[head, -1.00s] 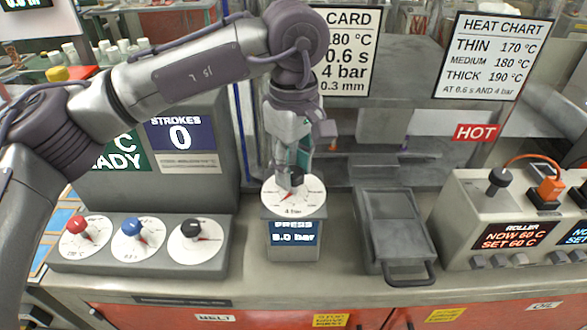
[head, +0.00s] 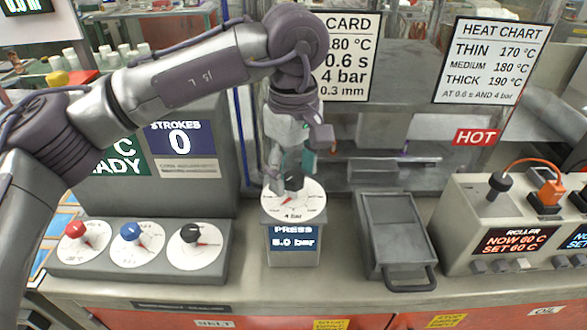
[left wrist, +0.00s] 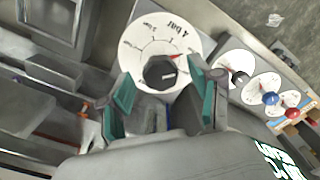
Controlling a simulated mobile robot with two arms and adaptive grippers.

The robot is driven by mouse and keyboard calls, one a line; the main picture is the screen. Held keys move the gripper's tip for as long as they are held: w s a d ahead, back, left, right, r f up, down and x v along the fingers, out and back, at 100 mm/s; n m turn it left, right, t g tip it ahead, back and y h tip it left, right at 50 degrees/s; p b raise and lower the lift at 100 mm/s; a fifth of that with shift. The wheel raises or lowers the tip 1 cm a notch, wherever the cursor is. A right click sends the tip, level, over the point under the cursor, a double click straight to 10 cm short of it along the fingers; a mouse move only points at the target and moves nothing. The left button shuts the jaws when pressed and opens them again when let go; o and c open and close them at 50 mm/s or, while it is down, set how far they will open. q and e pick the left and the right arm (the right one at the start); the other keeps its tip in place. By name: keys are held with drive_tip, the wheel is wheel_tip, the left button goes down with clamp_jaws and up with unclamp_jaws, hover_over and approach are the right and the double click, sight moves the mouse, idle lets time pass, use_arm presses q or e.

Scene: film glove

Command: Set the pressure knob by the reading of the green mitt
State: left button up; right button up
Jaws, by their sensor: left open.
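The pressure knob (head: 301,182) is a small black knob on a white dial (head: 293,208) printed "4 bar", atop a grey box. The box's display (head: 293,237) reads "PRESS" and what looks like 5.0 bar. In the left wrist view the knob (left wrist: 160,72) sits between and just beyond the fingertips, with a red pointer mark on the dial. My left gripper (head: 290,176) is open over the dial, its teal-padded fingers on either side of the knob; contact cannot be told. It also shows in the left wrist view (left wrist: 160,92). No green mitt is seen.
A card (head: 347,57) lists 180 °C, 0.6 s, 4 bar, 0.3 mm. A heat chart (head: 492,57) hangs right. Red (head: 77,231), blue (head: 131,232) and black (head: 190,233) knobs sit left. A grey tray (head: 395,235) and the roller box (head: 513,240) stand right.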

sight(293, 176)
use_arm(q)
drive_tip(key=shift+r, duration=0.15)
wheel_tip(293, 176, up, 12)
idle(0.4)
